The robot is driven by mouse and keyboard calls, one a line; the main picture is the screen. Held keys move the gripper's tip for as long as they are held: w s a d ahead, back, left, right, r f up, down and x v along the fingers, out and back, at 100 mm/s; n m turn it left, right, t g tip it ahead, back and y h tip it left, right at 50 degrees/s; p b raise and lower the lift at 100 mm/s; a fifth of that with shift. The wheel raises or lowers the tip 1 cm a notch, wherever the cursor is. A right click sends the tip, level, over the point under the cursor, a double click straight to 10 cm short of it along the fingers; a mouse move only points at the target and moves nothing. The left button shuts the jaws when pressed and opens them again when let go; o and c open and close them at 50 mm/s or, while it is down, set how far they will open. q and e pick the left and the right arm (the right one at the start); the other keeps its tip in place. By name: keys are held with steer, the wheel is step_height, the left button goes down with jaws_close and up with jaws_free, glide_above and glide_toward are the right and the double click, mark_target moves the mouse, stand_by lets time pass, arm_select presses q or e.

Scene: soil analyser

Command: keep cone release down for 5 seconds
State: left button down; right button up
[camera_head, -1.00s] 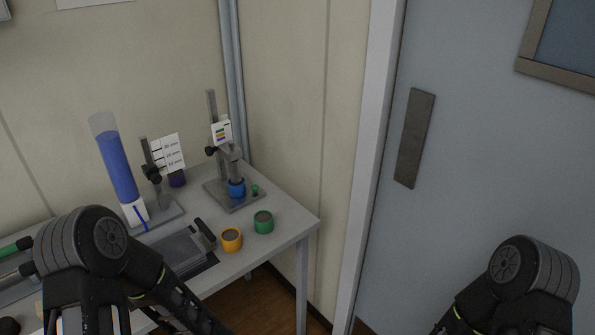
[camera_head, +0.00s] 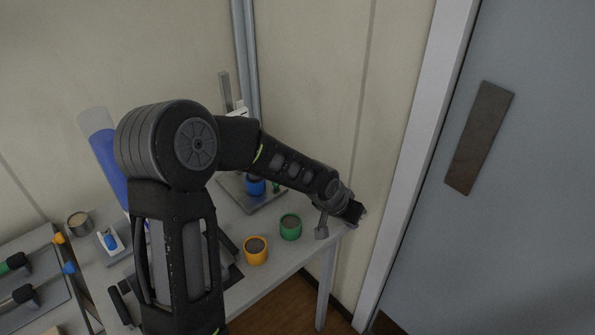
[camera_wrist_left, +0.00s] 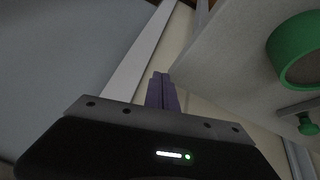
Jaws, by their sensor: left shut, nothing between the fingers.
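The cone stand's upright (camera_head: 224,88) shows behind my left arm in the head view, with much of the stand hidden. A blue cup (camera_head: 256,187) sits on its base plate (camera_head: 262,205). A small green knob (camera_head: 277,188), apparently the cone release, is beside the cup, partly covered by my arm. In the left wrist view a small green piece (camera_wrist_left: 303,108) with a dark end is at the right edge. My left gripper (camera_head: 357,212) is shut and empty by the table's right corner, apart from the knob; its purple fingers (camera_wrist_left: 160,80) show together. My right gripper is out of view.
A green cup (camera_head: 290,228) and an orange cup (camera_head: 256,252) stand near the table's (camera_head: 283,262) front edge. The green cup also shows in the left wrist view (camera_wrist_left: 278,48). The wall and door frame (camera_head: 410,150) are close to my left gripper.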

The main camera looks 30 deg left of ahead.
arm_select(q)
steer(key=s+a+r+n+g+y, duration=0.1)
steer(key=a+r+y, duration=0.4)
steer(key=a+r, duration=0.9)
steer(key=shift+s+a+r+g, duration=0.4)
steer(key=shift+s+a, duration=0.05)
steer(key=shift+a, duration=0.7)
steer(key=shift+f, duration=0.15)
steer(key=x, duration=0.4)
steer(key=a+p+x, duration=0.1)
steer(key=x, duration=0.3)
steer(key=a+p+x, duration=0.1)
steer(key=x, duration=0.4)
steer(key=shift+s+a, duration=0.1)
steer(key=shift+s, duration=0.3)
